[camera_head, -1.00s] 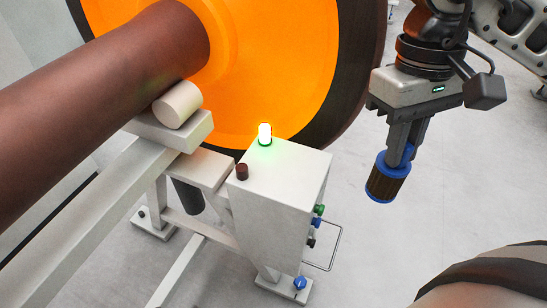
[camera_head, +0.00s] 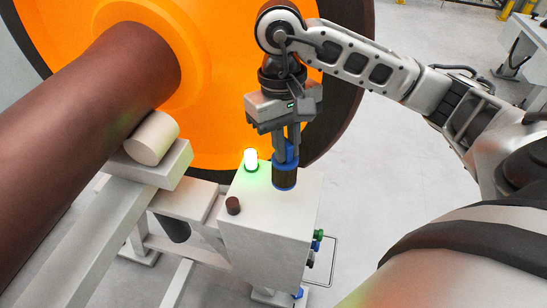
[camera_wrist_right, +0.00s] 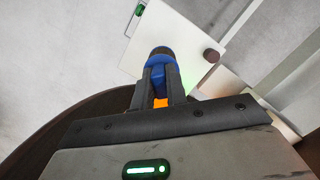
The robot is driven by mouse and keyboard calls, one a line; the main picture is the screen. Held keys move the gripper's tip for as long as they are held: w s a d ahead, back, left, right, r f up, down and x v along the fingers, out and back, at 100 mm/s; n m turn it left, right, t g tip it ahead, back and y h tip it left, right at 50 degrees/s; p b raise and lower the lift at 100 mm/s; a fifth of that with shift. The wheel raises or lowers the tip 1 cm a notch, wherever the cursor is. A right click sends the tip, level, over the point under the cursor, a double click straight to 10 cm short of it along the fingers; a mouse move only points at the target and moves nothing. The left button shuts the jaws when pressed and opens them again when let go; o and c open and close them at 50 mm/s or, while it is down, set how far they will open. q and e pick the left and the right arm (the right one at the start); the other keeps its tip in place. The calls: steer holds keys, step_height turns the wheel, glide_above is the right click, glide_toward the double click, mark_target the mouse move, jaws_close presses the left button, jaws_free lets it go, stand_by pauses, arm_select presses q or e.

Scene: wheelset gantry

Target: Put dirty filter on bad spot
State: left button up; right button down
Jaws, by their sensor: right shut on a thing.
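My right gripper (camera_head: 286,148) is shut on a filter (camera_head: 285,177), a dark brown cylinder with blue end caps. The filter hangs upright over the back right part of the white box's top (camera_head: 252,211). I cannot tell whether its lower end touches the top. In the right wrist view the filter's blue cap (camera_wrist_right: 161,58) sits between the fingertips (camera_wrist_right: 158,78), with the box's white top (camera_wrist_right: 190,38) behind it. A lit green lamp (camera_head: 251,160) stands just left of the filter. No marked bad spot can be made out. My left gripper is not in view.
A dark red knob (camera_head: 233,205) is on the box's front left; it also shows in the wrist view (camera_wrist_right: 211,56). A large orange wheel (camera_head: 215,110) with a brown axle (camera_head: 85,120) stands behind and left. Coloured connectors (camera_head: 317,236) and a wire handle (camera_head: 330,258) project at the box's right.

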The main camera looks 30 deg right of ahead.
mark_target(274, 161)
steer(key=shift+w+a+f, duration=0.25)
steer(key=shift+w+f, duration=0.2)
steer(key=shift+f, duration=0.2)
steer(key=shift+w+a+f, duration=0.25)
steer(key=shift+w+f, duration=0.2)
steer(key=shift+f, duration=0.15)
step_height(274, 161, down, 3)
steer(key=shift+w+p, duration=0.15)
steer(key=shift+p, duration=0.35)
steer(key=shift+f+b, duration=0.4)
steer(key=shift+f, duration=0.1)
steer(key=c, duration=1.4)
jaws_free()
steer(key=shift+r, duration=0.15)
